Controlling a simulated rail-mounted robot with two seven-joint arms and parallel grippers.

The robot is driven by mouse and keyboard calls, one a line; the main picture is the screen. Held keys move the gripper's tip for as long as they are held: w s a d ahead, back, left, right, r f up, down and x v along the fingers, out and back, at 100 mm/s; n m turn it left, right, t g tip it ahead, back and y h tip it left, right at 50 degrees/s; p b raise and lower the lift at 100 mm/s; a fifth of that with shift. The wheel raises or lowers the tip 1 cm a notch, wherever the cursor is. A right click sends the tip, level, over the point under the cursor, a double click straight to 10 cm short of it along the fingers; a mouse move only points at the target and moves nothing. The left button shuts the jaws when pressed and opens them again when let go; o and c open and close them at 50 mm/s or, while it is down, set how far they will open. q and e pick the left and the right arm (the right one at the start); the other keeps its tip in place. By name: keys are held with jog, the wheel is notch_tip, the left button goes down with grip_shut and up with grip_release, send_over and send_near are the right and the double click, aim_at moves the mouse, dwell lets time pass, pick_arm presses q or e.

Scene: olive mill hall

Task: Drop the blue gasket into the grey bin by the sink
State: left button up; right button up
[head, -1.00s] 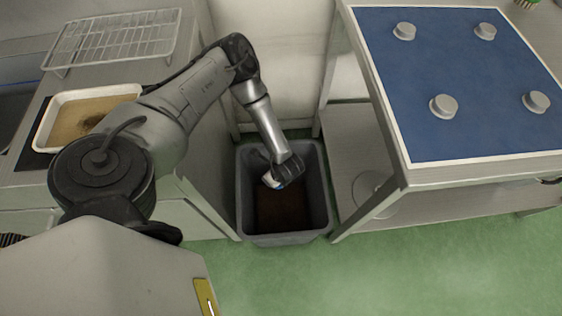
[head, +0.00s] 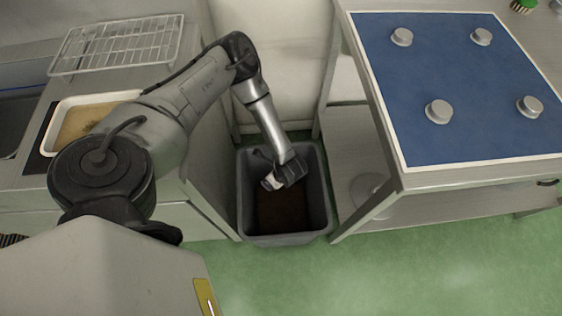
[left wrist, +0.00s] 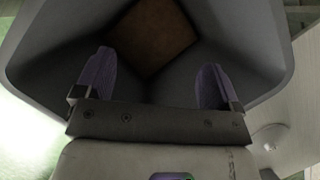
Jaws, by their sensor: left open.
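The grey bin (head: 285,239) stands on the floor between the sink counter and the table with the blue mat; its bottom looks brown. My left gripper (head: 270,183) is inside the outline of the bin's mouth, pointing down. In the left wrist view the two fingers (left wrist: 153,82) are spread apart with nothing between them, and the bin's grey walls and brown bottom (left wrist: 152,35) show beyond. I cannot see the blue gasket in either current view. My right gripper is not in view.
The sink counter (head: 22,182) on the left holds a wire rack (head: 118,42) and a shallow tray of brownish stuff (head: 143,94). On the right, a table with a blue mat (head: 450,95) bears several grey knobs. Green floor (head: 400,270) is clear in front.

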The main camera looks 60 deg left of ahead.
pick_arm(q)
jog(key=p+v, duration=0.4)
jog(key=v, duration=0.7)
dwell(0.3)
